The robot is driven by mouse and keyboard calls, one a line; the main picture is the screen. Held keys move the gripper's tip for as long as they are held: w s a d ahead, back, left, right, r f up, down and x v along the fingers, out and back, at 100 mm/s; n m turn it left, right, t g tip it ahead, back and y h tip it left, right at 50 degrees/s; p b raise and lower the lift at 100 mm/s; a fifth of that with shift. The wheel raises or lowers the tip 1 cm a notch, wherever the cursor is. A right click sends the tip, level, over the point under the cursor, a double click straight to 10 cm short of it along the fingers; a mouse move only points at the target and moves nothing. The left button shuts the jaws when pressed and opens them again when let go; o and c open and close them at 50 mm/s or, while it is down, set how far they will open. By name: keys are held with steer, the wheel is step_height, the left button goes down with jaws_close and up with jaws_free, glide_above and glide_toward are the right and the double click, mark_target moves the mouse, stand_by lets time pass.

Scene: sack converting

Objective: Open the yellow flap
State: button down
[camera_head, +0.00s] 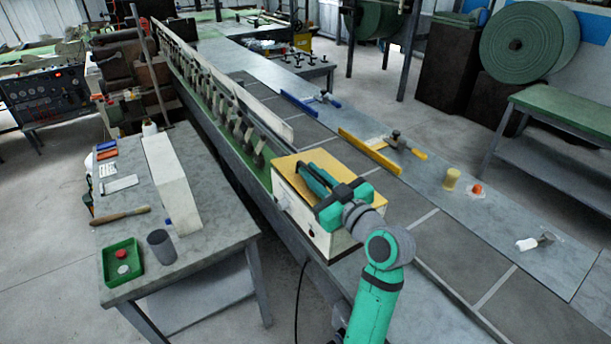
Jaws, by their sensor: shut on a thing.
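A yellow flap (287,165) forms the top of a white box (297,212) beside the grey line. It looks flat and closed. My gripper (303,172), teal and black, lies low over this top from the right. It is shut on what seems to be a dark handle on the flap, but my gripper and wrist hide most of it. The fingertips are hard to make out. My wrist also hides the box's right side.
A yellow bar (370,152) and a blue bar (298,104) lie farther along the line. A yellow cup (451,179) and an orange item (476,188) stand at right. The left table (215,240) holds a green tray (136,275) and a grey cup (161,246).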

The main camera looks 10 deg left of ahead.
steer(key=shift+w+d+r, duration=0.1)
steer(key=shift+w+d, duration=0.05)
steer(key=shift+d, duration=0.1)
steer(key=c, duration=1.8)
jaws_free()
steer(key=shift+c, duration=0.2)
steer(key=v, duration=1)
steer(key=shift+s+d, duration=0.3)
steer(key=shift+d, duration=0.1)
